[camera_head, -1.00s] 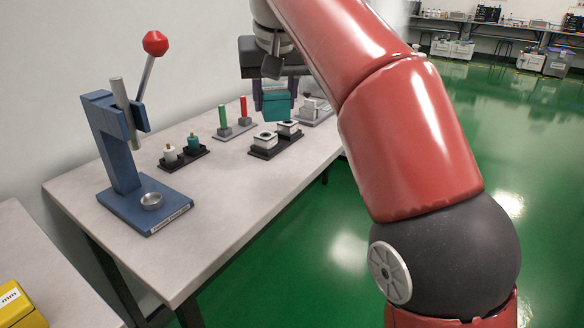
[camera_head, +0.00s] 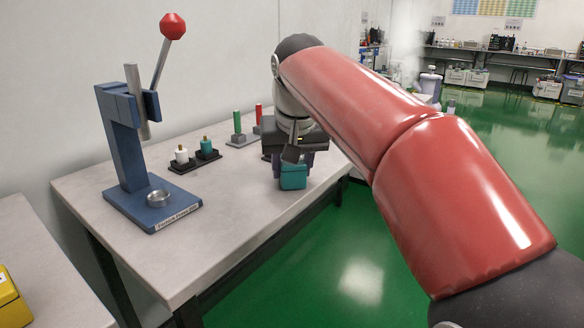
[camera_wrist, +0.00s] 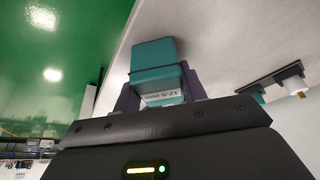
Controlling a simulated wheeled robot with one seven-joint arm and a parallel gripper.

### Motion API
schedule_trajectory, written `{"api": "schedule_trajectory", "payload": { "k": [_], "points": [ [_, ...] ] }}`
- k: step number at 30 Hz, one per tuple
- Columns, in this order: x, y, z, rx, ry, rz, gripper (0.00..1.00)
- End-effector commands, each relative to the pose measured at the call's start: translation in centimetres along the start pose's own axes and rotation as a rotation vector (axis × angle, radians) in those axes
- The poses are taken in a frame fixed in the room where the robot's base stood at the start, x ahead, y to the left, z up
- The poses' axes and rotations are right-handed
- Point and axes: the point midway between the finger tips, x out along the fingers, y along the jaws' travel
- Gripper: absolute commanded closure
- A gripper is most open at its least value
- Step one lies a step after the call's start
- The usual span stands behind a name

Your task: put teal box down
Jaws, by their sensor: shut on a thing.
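The teal box (camera_head: 293,177) is held in my gripper (camera_head: 293,168) at the right front part of the table (camera_head: 240,205). In the wrist view the teal box (camera_wrist: 154,62) sits between the fingers of my gripper (camera_wrist: 160,88), with a white label reading about 12.5 mm on its side. The gripper is shut on it. In the head view its lower end is close to the table top; I cannot tell whether it touches.
A blue press (camera_head: 135,150) with a red-knobbed lever stands at the left. A black tray (camera_head: 195,163) holds a white and a teal piece. Green (camera_head: 238,122) and red (camera_head: 258,113) pins stand behind my gripper. The front middle of the table is clear.

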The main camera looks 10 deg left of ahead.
Motion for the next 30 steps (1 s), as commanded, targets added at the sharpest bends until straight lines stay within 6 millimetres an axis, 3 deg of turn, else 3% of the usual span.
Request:
{"api": "schedule_trajectory", "payload": {
  "k": [5, 6, 11, 22, 30],
  "points": [
    [0.3, 0.0, 0.1, 0.000, -0.001, 0.000, 0.82],
    [0.3, 0.0, 0.1, 0.000, -0.001, 0.001, 0.57],
    [0.3, 0.0, 0.1, 0.000, -0.001, 0.001, 0.37],
    [-0.5, 0.0, -0.1, 0.000, 0.000, 0.000, 0.37],
    [-5.7, 0.0, -0.2, 0.000, 0.003, 0.000, 0.37]
  ]
}}
